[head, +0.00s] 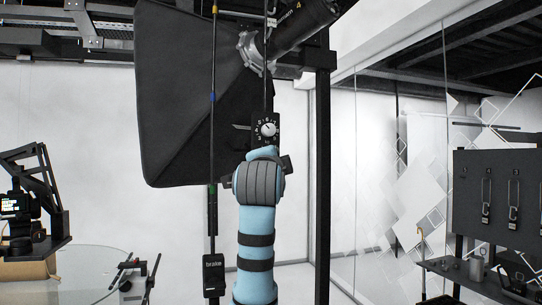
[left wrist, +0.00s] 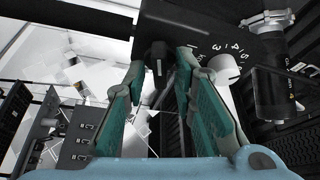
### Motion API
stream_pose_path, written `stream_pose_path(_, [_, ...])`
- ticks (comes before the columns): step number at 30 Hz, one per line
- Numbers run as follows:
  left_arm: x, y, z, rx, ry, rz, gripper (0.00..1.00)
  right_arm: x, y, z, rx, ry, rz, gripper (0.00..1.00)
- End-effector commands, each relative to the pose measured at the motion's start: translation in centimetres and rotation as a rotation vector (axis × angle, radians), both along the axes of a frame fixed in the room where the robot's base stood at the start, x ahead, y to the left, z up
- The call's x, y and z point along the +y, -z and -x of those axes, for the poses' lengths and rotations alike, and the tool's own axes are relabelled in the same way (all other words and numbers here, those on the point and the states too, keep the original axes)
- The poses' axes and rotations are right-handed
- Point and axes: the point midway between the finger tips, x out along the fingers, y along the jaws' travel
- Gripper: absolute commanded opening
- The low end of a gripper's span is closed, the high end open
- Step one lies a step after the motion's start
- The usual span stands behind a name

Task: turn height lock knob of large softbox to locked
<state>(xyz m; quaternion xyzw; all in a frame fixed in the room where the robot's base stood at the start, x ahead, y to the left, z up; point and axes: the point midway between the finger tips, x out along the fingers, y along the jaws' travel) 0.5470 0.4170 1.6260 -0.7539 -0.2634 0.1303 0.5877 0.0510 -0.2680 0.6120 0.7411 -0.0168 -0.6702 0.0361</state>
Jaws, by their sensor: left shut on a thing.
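The large softbox (head: 185,90) is a black fabric hood hanging at upper centre in the head view. Below its lamp is a black control box with a white numbered dial (head: 267,129); the white dial also shows in the left wrist view (left wrist: 225,68). My left gripper (left wrist: 160,70) is shut on a small black knob (left wrist: 157,58) with a pale mark, left of the dial on the underside of the box. In the head view my blue arm rises to just under the box, and its wrist hides the fingers and the knob. My right gripper is not in view.
A silver and black lamp (head: 290,25) sits at the softbox's back, beside a black upright post (head: 322,150). A thin pole with a "brake" box (head: 213,274) hangs just left of my arm. A round glass table (head: 90,270) stands lower left, and a dark tool panel (head: 497,190) at right.

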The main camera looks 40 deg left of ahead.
Motion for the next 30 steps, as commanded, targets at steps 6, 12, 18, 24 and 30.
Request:
stream_pose_path(6, [0.0, -0.4, 0.0, 0.129, 0.0, -0.092, 0.0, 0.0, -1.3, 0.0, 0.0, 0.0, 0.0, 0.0])
stream_pose_path(12, [0.0, -0.3, 0.0, 0.209, 0.0, -0.148, 0.0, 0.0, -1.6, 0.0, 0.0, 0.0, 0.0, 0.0])
stream_pose_path(18, [0.0, -0.3, 0.0, 0.248, -0.001, -0.177, 0.0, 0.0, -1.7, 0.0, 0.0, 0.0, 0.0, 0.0])
stream_pose_path(24, [0.0, -0.3, 0.1, 0.258, -0.001, -0.184, 0.0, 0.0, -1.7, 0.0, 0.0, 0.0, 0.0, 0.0])
stream_pose_path(30, [0.0, -0.3, 0.1, 0.257, -0.001, -0.183, 0.0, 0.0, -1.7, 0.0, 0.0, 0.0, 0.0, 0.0])
